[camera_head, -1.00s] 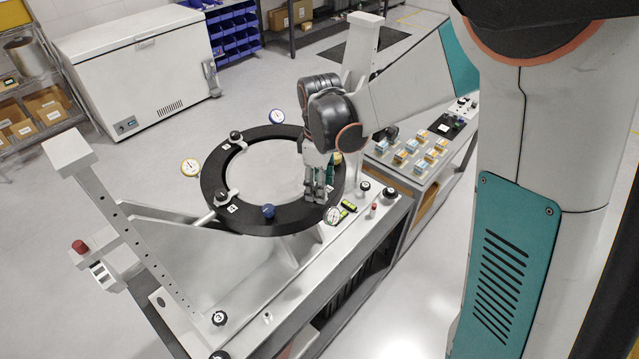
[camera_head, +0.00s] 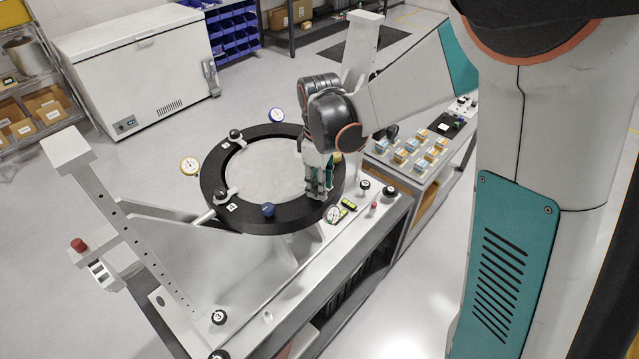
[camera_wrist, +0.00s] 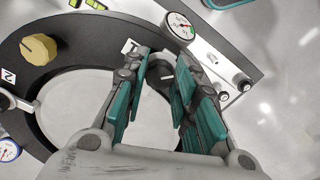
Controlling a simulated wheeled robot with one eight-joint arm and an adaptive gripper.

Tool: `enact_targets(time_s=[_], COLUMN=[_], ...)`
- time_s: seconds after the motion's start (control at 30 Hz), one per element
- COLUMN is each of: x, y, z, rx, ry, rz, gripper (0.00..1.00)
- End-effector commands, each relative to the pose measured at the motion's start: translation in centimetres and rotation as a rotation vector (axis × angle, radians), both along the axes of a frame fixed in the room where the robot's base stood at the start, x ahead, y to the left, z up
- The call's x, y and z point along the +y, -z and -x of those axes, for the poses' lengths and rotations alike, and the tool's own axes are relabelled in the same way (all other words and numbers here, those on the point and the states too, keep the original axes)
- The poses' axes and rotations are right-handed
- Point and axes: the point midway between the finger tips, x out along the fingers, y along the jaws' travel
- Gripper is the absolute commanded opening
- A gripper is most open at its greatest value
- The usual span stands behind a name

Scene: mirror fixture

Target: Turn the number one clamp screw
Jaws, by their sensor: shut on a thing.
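My gripper (camera_head: 318,192) points down at the ring's right side in the head view and hides the knob there. In the wrist view, the label "1" (camera_wrist: 130,46) sits on the ring beside my gripper (camera_wrist: 168,86). Its teal-padded fingers are closed around the dark number one clamp screw (camera_wrist: 159,80), which is partly covered by them.
A white dial gauge (camera_head: 333,213) stands close to my gripper. An upright bracket (camera_head: 110,215) rises at left.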

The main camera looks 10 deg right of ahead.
Motion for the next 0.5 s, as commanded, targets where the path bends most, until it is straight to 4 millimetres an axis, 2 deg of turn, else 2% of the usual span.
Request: enact_targets(time_s=[0.5], x=[0.07], y=[0.19], z=[0.05], rx=[-0.001], ry=[0.413], rz=[0.001], gripper=[0.02])
